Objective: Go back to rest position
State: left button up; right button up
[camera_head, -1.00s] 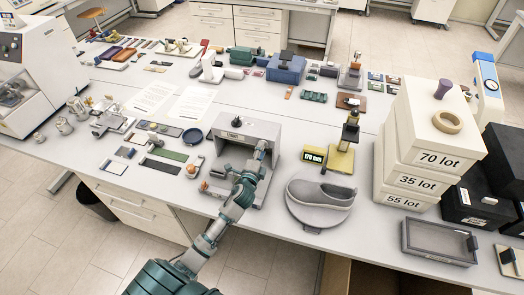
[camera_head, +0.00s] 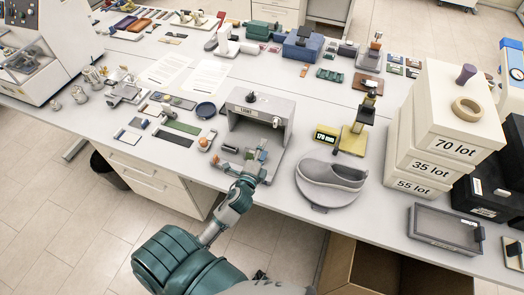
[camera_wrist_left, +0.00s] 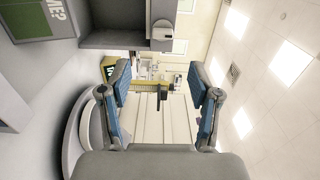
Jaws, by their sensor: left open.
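My left arm comes in from the lower left of the head view. My left gripper (camera_head: 250,163) is at the front opening of the grey light box (camera_head: 262,108), above the box's base plate. In the left wrist view its two blue-padded fingers (camera_wrist_left: 162,92) are spread apart with nothing between them. Whether the gripper touches the box cannot be told. My right gripper is not in view.
Stacked lot boxes (camera_head: 425,158) and a grey tray (camera_head: 444,230) are at the right. An open cardboard box (camera_head: 345,265) is below the table.

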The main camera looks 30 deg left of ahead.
pick_arm(q)
jog(key=shift+s, duration=0.4)
